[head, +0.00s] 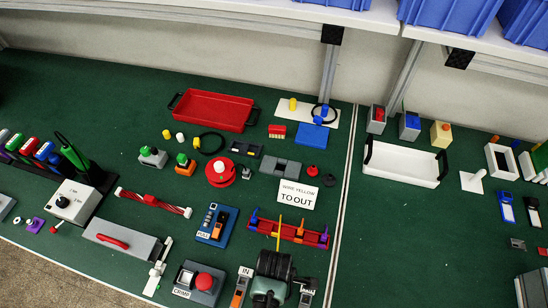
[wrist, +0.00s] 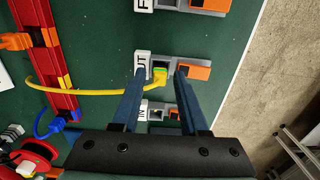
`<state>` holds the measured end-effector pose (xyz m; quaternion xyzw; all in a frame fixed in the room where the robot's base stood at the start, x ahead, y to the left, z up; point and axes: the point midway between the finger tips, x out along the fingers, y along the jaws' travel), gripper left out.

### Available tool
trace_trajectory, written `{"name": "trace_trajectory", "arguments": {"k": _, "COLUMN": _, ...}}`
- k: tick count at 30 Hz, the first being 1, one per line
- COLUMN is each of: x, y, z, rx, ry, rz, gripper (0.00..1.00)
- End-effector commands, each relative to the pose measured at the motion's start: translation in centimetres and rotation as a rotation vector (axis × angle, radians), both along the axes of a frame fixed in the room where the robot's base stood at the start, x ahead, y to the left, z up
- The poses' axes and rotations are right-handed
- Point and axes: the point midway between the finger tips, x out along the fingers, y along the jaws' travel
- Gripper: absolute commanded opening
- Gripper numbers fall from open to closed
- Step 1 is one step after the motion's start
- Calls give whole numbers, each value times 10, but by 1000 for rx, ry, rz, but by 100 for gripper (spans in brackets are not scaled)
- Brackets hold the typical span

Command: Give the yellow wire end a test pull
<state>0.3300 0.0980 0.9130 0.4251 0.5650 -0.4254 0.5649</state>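The yellow wire (wrist: 95,91) arcs from the red rack (wrist: 57,62) to the terminal labelled OUT (wrist: 198,72). Its thick yellow-green end (wrist: 160,74) sits at the terminal's grey opening; how deep it goes cannot be told. My gripper (wrist: 160,72) is open, with one blue finger on each side of the wire end and visible gaps. In the head view my gripper (head: 270,290) covers the OUT terminal, and the yellow wire (head: 279,234) rises from the rack (head: 290,232). A card (head: 297,194) reads "WIRE YELLOW TO OUT".
The IN terminal (wrist: 160,113) lies close beside my fingers, and another terminal (wrist: 205,5) is at the top. A blue wire (wrist: 50,124) and an orange one (wrist: 15,41) hang on the rack. The crimp device (head: 199,280) stands left of my gripper.

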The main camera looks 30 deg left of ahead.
Motion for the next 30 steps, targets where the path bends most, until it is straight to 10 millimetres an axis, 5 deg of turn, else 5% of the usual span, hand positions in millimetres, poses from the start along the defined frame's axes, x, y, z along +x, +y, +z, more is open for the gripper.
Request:
{"name": "trace_trajectory", "arguments": {"k": 14, "x": 1, "y": 0, "z": 8, "rx": 0, "ry": -1, "rz": 0, "gripper": 54}}
{"name": "trace_trajectory", "arguments": {"k": 30, "x": 1, "y": 0, "z": 102, "rx": 1, "ry": -5, "rz": 0, "gripper": 54}}
